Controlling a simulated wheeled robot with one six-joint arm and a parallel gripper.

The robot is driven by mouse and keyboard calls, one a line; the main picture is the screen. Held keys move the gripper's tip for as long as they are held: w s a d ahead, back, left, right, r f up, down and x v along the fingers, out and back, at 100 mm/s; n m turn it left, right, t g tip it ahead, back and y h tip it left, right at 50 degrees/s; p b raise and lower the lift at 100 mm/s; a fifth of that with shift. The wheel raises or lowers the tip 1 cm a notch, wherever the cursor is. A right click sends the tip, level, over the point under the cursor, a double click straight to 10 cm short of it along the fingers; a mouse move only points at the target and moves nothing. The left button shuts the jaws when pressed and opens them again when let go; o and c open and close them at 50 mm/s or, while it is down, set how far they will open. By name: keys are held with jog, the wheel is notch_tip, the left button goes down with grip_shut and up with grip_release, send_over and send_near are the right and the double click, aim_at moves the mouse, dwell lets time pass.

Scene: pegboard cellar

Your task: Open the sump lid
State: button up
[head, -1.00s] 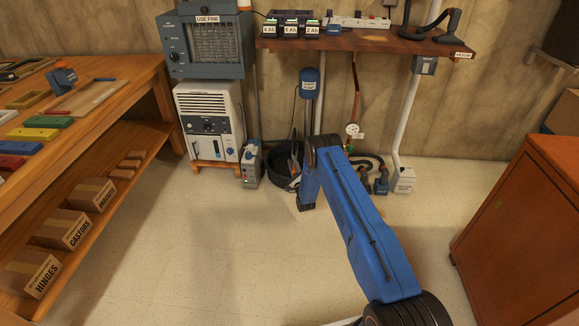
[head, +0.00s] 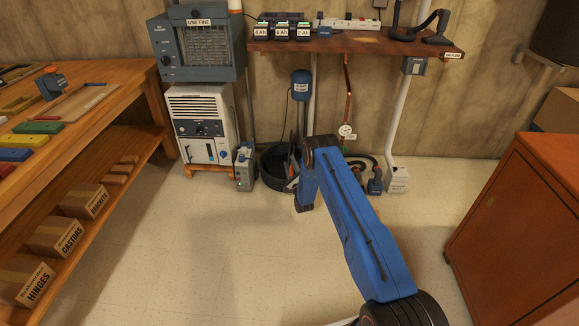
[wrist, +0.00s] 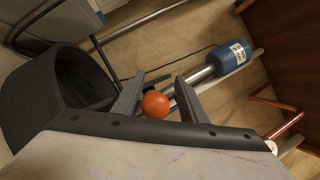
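A black round tub (head: 273,180) stands on the floor by the wall, behind my arm, with a dark opening. It also shows large at the left of the wrist view (wrist: 22,100). I cannot make out which part, if any, is the sump lid. A blue pump motor (head: 302,84) on an upright shaft stands just beyond the tub; it also shows in the wrist view (wrist: 232,56). My gripper (wrist: 160,76) is open, its two dark fingers apart. An orange ball (wrist: 155,104) shows in the gap between them; whether it touches a finger is unclear. My arm hides part of the area in the head view.
A small grey unit (head: 244,168) and a white dehumidifier-like box (head: 203,125) stand left of the tub. A pipe (head: 393,120) runs down the wall to a white box (head: 397,180) at right. A brown cabinet (head: 525,235) stands at right. The floor left of my arm is clear.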

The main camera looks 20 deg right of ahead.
jog(key=shift+a+f, duration=0.1)
jog(key=shift+f, duration=0.05)
jog(key=shift+s, duration=0.25)
jog(key=v, duration=1.7)
